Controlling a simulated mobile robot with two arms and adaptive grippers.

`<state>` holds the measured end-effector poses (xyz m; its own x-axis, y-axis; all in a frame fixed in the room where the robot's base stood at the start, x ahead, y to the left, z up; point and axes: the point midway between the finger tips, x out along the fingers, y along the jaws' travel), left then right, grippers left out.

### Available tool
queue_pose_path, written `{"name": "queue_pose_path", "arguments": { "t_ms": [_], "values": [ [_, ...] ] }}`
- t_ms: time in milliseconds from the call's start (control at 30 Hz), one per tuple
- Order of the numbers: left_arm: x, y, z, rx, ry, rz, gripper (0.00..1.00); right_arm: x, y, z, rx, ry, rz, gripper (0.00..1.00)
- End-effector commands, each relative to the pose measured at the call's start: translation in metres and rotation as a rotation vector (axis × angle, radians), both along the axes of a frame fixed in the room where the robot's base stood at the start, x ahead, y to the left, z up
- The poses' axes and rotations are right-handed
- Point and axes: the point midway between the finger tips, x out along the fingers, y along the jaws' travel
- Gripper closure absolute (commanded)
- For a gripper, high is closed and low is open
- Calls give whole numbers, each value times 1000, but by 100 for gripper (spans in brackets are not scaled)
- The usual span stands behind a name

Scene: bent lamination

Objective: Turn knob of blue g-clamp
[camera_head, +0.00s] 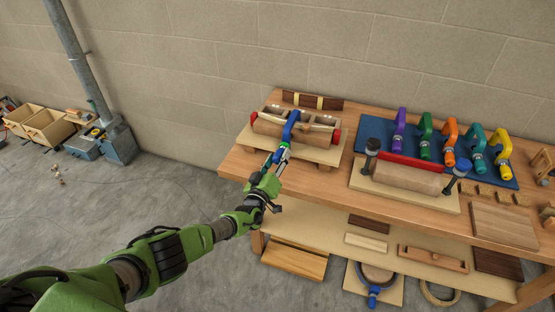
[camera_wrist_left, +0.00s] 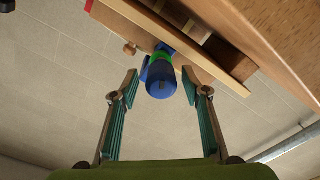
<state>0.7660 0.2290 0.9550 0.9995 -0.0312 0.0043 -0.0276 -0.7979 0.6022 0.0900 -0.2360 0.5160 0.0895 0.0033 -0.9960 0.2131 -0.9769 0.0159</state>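The blue g-clamp (camera_head: 290,126) sits over the bent wood form (camera_head: 318,129) at the left end of the workbench. In the left wrist view its dark blue knob (camera_wrist_left: 160,82), with a green ring behind it, points toward the camera. My left gripper (camera_head: 279,157) reaches up to the clamp from the front. In the wrist view the left gripper (camera_wrist_left: 164,88) is open, with one finger on each side of the knob and visible gaps between. The knob is partly hidden by the gripper in the head view. My right gripper is not in view.
A blue mat (camera_head: 365,131) with several coloured clamps lies at the back right. A second form (camera_head: 405,178) with a red strip and two dark clamps stands in the middle. A lower shelf (camera_head: 335,232) holds wood pieces.

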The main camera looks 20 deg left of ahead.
Motion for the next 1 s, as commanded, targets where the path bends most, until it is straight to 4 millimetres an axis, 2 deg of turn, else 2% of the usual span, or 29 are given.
{"name": "queue_pose_path", "arguments": {
  "t_ms": [367,567,767,867,1000],
  "values": [
    [-8,-5,-6,-10,10,-6,57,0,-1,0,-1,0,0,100],
    [-21,-8,-8,-17,14,-10,57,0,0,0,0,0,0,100],
    [-33,2,-4,-2,5,1,57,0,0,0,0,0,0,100],
    [-44,-4,-5,-10,7,-5,57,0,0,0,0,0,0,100],
    [-58,0,-4,-6,6,-2,57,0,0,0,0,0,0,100]
  ]
}}
